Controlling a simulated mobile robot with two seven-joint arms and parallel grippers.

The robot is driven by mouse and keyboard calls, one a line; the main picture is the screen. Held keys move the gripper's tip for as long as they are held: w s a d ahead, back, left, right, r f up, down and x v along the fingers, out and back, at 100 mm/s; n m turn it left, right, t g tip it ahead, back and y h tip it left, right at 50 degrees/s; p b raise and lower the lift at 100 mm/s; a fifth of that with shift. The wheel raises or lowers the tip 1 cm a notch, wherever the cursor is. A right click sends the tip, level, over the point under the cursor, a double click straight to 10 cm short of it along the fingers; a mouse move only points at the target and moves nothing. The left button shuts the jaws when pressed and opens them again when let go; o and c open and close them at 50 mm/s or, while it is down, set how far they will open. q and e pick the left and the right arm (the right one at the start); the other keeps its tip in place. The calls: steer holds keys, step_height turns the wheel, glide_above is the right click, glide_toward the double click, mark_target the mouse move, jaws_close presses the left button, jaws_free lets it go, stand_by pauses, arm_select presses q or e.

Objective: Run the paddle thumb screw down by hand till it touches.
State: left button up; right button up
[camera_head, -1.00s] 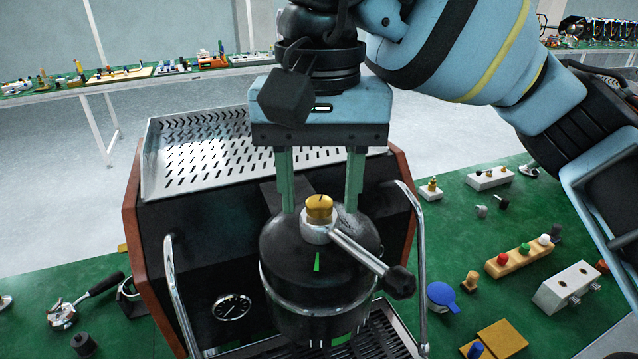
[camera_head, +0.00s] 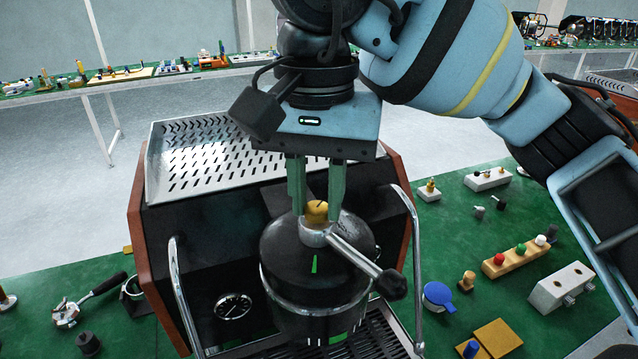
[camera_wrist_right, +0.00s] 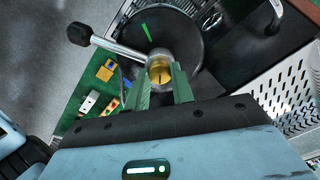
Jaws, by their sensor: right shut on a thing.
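The brass thumb screw (camera_head: 317,209) stands upright in the hub of the paddle (camera_head: 352,253), on top of the black group head (camera_head: 290,255) of the espresso machine. A dark slot line shows on its top. My right gripper (camera_head: 316,205) reaches down from above, with its two green fingers shut on the thumb screw. In the right wrist view the thumb screw (camera_wrist_right: 160,72) sits between the green fingertips. The paddle's arm ends in a black knob and points to the lower right in the head view. Whether the screw touches below is hidden. My left gripper is not in view.
The machine's perforated top tray (camera_head: 215,155) lies behind the group head. A chrome rail (camera_head: 415,260) stands on the right. On the green bench are a portafilter (camera_head: 85,300), a wooden block with coloured knobs (camera_head: 515,258) and a white block (camera_head: 562,287).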

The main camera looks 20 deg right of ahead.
mark_target(317, 207)
steer(key=shift+r+m+p, duration=0.15)
steer(key=shift+m+p, duration=0.2)
steer(key=shift+m, duration=0.45)
steer(key=m+p, duration=0.1)
steer(key=m, duration=0.1)
steer(key=shift+m, duration=0.3)
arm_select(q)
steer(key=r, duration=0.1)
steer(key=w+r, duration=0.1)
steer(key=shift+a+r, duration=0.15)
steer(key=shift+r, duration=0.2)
arm_select(e)
steer(key=shift+m, duration=0.5)
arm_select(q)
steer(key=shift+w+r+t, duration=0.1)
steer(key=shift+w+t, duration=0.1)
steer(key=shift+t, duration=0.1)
arm_select(e)
steer(key=o, duration=1)
arm_select(q)
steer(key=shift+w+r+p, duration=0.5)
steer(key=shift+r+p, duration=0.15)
steer(key=shift+p, duration=0.05)
arm_select(e)
step_height(317, 207, up, 8)
steer(key=shift+f, duration=0.2)
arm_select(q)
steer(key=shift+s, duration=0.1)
